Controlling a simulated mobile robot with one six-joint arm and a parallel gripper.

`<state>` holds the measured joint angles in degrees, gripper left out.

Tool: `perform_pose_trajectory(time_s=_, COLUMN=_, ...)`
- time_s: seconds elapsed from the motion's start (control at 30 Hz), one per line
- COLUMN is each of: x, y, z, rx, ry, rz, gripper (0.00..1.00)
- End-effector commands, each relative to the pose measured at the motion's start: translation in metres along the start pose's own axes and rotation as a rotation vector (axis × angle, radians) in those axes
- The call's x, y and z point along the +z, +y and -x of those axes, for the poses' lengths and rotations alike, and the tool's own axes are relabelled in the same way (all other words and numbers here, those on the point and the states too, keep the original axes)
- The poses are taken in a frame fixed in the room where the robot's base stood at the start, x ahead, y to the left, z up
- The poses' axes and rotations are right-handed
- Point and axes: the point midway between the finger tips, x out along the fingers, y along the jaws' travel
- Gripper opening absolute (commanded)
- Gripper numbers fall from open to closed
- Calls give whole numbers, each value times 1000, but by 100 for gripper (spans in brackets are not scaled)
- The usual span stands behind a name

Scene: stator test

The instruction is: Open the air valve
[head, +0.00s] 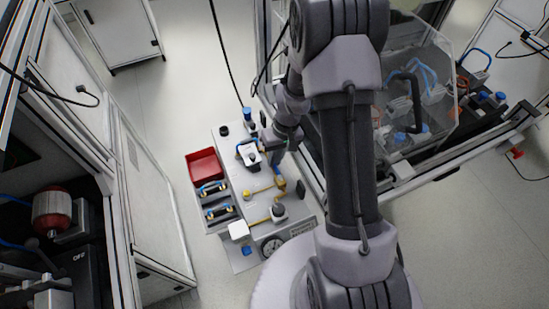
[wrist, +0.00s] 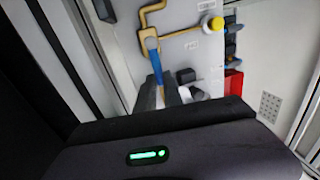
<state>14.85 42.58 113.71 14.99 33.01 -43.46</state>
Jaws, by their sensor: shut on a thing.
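The air valve shows in the wrist view as a blue lever (wrist: 155,62) at the end of a brass-coloured pipe (wrist: 144,22) on a light grey panel (wrist: 185,14). My gripper (wrist: 160,92) has its two dark fingers around the lower end of the lever and is shut on it. In the head view my gripper (head: 271,151) is over the right side of the panel (head: 225,143), above the yellow pipework (head: 280,184). My arm and gripper hide most of the lever there.
A red bin (head: 203,165) sits at the panel's left edge. A yellow button (head: 246,194), a round gauge (head: 272,246) and several fittings stand close by. A clear-walled machine enclosure (head: 440,70) is at the right, a cabinet (head: 150,200) at the left. Open floor (head: 185,80) lies behind.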

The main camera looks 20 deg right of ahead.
Motion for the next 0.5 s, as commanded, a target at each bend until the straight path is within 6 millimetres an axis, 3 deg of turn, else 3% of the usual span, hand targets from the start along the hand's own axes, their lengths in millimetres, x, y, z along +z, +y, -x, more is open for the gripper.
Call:
perform_pose_trajectory(time_s=0.23, x=0, y=0, z=0, rx=1, ry=1, rz=0, gripper=0)
perform_pose_trajectory(time_s=0.27, x=0, y=0, z=0, rx=1, ry=1, rz=0, gripper=17)
perform_pose_trajectory(time_s=0.33, x=0, y=0, z=0, rx=1, ry=1, rz=0, gripper=31)
perform_pose_trajectory(time_s=0.5, x=0, y=0, z=0, rx=0, ry=0, rz=1, gripper=33)
